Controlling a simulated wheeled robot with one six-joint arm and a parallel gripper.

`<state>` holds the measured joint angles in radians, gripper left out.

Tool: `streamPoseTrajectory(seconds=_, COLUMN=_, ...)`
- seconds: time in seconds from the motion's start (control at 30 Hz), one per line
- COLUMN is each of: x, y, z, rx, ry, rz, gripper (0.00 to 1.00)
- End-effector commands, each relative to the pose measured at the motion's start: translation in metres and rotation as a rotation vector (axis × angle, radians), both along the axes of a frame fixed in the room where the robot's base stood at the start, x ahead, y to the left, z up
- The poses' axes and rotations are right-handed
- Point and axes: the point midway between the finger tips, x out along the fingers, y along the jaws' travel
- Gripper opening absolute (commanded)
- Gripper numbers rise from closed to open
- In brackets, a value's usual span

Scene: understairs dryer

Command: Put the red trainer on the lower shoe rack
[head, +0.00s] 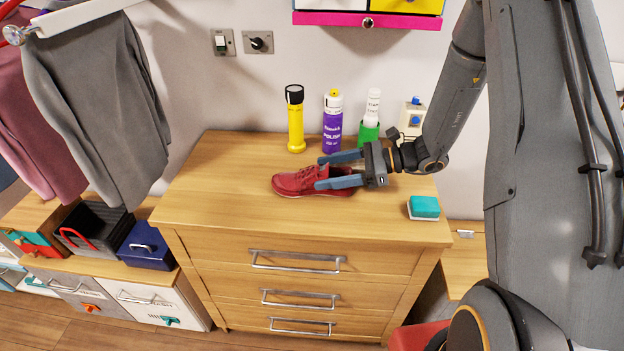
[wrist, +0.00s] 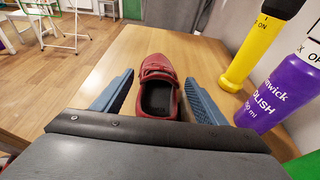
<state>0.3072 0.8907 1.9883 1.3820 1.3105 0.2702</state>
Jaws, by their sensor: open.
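The red trainer (head: 300,182) lies on the wooden top of a chest of drawers (head: 230,200), its toe pointing left in the head view. My gripper (head: 338,170) is open at its heel end, with one blue-grey finger on each side of the shoe. In the wrist view the trainer (wrist: 158,88) sits between the two fingers (wrist: 158,92), with a gap on both sides and its toe pointing away. The lower part of its heel is hidden by my gripper body. I cannot make out the lower shoe rack in either view.
A yellow torch (head: 296,120), a purple polish can (head: 332,122) and a green-and-white bottle (head: 370,118) stand along the back. A teal sponge (head: 424,207) lies at the right edge. The top's left and front are clear.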

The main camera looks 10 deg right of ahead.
Motion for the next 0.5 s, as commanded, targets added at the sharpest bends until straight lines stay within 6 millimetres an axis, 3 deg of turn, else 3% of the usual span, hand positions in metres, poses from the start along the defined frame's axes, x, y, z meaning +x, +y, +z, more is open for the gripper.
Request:
streamPoseTrajectory(seconds=0.17, x=0.003, y=0.02, z=-0.004, rx=0.001, ry=0.002, rz=0.003, gripper=0.66)
streamPoseTrajectory(seconds=0.43, x=0.004, y=0.022, z=-0.007, rx=0.0, ry=0.0, rz=0.0, gripper=0.66)
streamPoseTrajectory(seconds=0.5, x=0.004, y=0.022, z=-0.007, rx=0.0, ry=0.0, rz=0.001, gripper=0.56)
